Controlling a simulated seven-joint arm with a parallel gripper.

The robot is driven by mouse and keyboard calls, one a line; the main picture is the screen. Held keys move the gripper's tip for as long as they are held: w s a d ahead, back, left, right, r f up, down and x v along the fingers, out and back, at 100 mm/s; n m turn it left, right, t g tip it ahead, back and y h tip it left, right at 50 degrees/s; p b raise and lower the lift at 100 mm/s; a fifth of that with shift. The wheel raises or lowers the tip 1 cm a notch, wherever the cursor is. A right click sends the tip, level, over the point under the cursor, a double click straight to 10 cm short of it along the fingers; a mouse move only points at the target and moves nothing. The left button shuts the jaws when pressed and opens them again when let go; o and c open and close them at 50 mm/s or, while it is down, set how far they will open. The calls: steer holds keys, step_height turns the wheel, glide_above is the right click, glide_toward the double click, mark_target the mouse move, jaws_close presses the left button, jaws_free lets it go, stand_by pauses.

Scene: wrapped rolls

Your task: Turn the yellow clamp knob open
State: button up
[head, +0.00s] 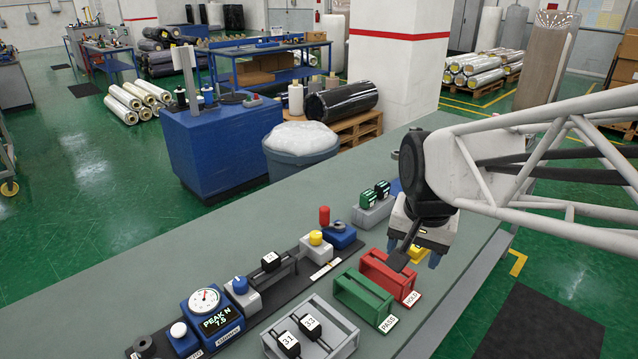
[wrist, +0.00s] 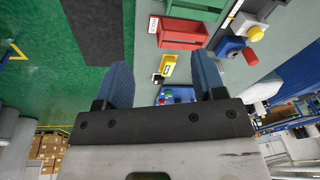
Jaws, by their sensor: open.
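The yellow clamp knob (head: 316,238) sits on a small grey block on the dark strip along the bench, beside a blue block (head: 338,235) with a red upright handle (head: 324,215). In the wrist view the yellow knob (wrist: 256,34) is at the upper right, outside the fingers, with the red handle (wrist: 250,57) close by. My gripper (head: 413,254) is open and empty, pointing down over the bench, well to the right of the knob and apart from it. In the wrist view its two blue fingers (wrist: 161,65) are spread wide.
Between the knob and bench front are a green PASS tray (head: 362,298) and red HOLD tray (head: 388,274). A grey rack (head: 345,342) and blue gauge (head: 212,318) stand left.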

steer(key=w+a+f+m+g, duration=0.1)
steer(key=w+a+f+m, duration=0.2)
steer(key=w, duration=0.4)
steer(key=w+a+f+m, duration=0.1)
steer(key=w+a+m, duration=0.25)
steer(key=w, duration=0.45)
steer(key=m+g, duration=0.1)
steer(key=m, duration=0.5)
glide_above(314, 234)
steer(key=shift+n, duration=0.25)
steer(key=f, duration=0.8)
steer(key=shift+s+d, duration=0.25)
steer(key=shift+d, duration=0.15)
steer(key=shift+w+a+f, duration=0.35)
steer(key=shift+f, duration=0.15)
steer(key=shift+f, duration=3.75)
steer(key=c, duration=0.9)
